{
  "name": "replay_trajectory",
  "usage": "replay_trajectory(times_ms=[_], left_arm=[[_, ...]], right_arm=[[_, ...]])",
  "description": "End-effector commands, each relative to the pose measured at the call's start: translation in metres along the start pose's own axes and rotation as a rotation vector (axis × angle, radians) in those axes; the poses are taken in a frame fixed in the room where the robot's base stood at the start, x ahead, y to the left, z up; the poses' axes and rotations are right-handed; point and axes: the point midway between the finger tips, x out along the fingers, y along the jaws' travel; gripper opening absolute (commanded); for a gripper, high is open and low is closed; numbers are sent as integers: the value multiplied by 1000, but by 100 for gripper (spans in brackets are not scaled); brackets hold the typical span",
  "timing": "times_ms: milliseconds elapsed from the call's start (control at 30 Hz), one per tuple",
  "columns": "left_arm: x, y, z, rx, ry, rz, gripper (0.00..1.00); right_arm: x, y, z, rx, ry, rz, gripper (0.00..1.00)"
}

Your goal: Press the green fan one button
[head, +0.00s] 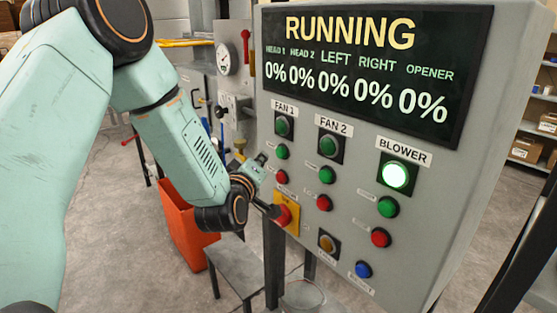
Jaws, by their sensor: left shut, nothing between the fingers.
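The green fan one button (281,152) is on the grey control panel, under the FAN 1 label and the unlit dark green fan one lamp (283,126). A red button (281,177) sits below it. My left arm comes in from the left. My left gripper (270,210) is shut and empty, small and dark in the head view. It is below the green button, close to the red mushroom button (284,216) on its yellow plate. I cannot tell whether it touches that button. My right gripper is not in view.
The panel display (375,70) reads RUNNING with 0% values. The fan two lamp (328,146) is unlit; the blower lamp (396,175) glows green. Other green, red and blue buttons are nearby. An orange bin (185,225) and a grey stool (240,270) stand below left.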

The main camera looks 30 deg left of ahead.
Motion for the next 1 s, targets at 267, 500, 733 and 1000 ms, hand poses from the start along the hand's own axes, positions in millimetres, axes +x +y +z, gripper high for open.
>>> replay_trajectory(times_ms=[267,500,733,1000], left_arm=[[13,7,8,-1,-1,-1,0],[14,8,8,-1,0,-1,0],[14,8,7,-1,0,-1,0],[13,8,7,-1,0,-1,0]], right_arm=[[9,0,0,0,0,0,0],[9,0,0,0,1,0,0],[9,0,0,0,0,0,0],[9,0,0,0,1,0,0]])
